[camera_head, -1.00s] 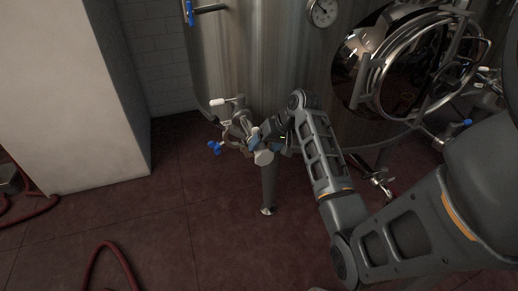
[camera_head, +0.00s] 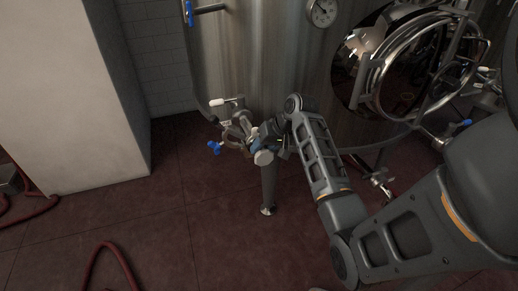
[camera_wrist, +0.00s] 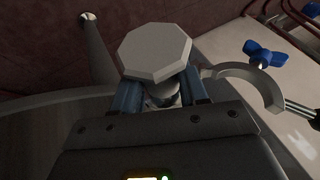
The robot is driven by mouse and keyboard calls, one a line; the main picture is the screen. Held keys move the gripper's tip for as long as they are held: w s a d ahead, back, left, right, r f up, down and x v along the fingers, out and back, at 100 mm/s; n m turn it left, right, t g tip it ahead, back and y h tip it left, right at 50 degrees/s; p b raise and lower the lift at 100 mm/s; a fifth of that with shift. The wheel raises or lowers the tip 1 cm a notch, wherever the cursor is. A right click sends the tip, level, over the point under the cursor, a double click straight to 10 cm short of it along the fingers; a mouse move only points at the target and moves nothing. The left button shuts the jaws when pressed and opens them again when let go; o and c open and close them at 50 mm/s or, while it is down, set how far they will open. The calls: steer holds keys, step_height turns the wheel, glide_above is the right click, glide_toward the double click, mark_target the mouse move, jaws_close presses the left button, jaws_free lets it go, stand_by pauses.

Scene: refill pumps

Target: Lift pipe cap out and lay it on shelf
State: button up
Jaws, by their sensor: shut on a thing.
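The pipe cap is a pale grey eight-sided disc (camera_wrist: 155,50) in the wrist view. My gripper (camera_wrist: 160,90) has its two blue fingers closed on the stem beneath the disc. In the head view the cap (camera_head: 263,158) shows small at the end of my gripper (camera_head: 256,141), low in front of the steel tank. An open curved clamp (camera_wrist: 262,86) with a blue wing nut (camera_wrist: 265,53) is to the right of the cap, apart from its disc. I cannot tell whether the cap is clear of its pipe. I cannot make out a shelf.
The steel tank (camera_head: 245,55) stands behind, with a leg (camera_head: 268,190) below the cap. A white-handled valve (camera_head: 218,102) is close to my gripper. A round hatch (camera_head: 400,65) is at the right. A white block (camera_head: 75,90) and red hoses (camera_head: 110,250) are left, with open floor between.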

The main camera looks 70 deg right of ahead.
steer(key=shift+c, duration=0.8)
steer(key=shift+r, duration=0.1)
steer(key=shift+r, duration=0.35)
step_height(320, 180, up, 4)
steer(key=shift+w+f, duration=0.1)
steer(key=shift+f, duration=0.15)
steer(key=s+d+r, duration=0.6)
steer(key=s+d, duration=0.1)
steer(key=s, duration=0.2)
steer(key=shift+s+r, duration=0.3)
steer(key=shift+r, duration=0.2)
step_height(320, 180, up, 7)
steer(key=p, duration=0.8)
steer(key=shift+f, duration=0.2)
